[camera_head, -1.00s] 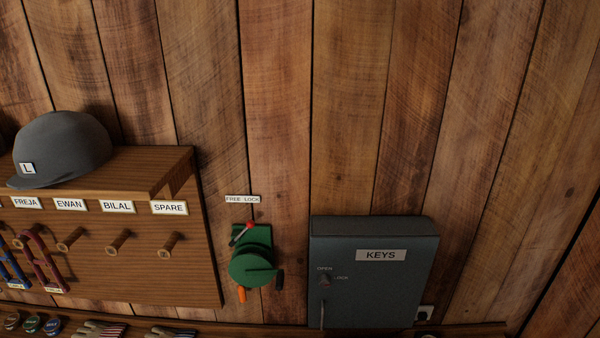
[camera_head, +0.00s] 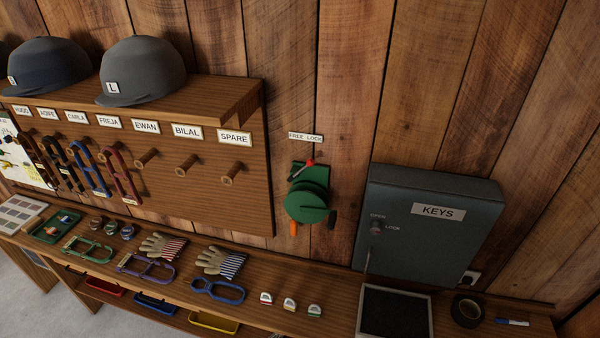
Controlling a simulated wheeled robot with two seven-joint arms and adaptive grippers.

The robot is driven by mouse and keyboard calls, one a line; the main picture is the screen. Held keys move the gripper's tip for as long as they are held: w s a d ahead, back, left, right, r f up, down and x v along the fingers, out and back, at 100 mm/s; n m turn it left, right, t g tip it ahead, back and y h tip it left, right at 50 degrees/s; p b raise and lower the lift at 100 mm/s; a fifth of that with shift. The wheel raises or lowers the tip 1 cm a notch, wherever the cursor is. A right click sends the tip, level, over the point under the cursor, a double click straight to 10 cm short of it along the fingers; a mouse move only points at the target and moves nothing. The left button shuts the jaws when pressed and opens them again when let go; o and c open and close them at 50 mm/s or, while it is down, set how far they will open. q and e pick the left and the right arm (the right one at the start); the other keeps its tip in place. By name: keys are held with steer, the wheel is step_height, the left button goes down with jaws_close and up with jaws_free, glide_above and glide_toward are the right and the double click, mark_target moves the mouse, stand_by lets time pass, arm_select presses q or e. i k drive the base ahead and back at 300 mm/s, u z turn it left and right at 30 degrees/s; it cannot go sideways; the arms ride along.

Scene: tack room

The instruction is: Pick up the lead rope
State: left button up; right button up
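I cannot make out anything that is clearly a lead rope. A blue looped item (camera_head: 226,293) lies on the bench; I cannot tell whether it is a rope. A purple halter-like item (camera_head: 161,280) and a green one (camera_head: 104,256) lie to its left. Dark, blue (camera_head: 101,186) and dark red (camera_head: 133,192) halter-like items hang from the pegs of the wooden rack. A green reel (camera_head: 306,203) is on the wall under a "FREE LOCK" label, with a red-tipped lever and an orange end below. Neither gripper is in view.
A grey key cabinet (camera_head: 420,245) is on the wall at right, above a black-lined tray (camera_head: 364,310). Gloves (camera_head: 213,261), small round-topped items, black tape (camera_head: 467,311) and a marker (camera_head: 512,322) lie on the bench. Helmets (camera_head: 143,70) sit on the rack's shelf. The BILAL and SPARE pegs are bare.

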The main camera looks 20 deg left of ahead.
mark_target(209, 286)
steer(key=u, duration=1.55)
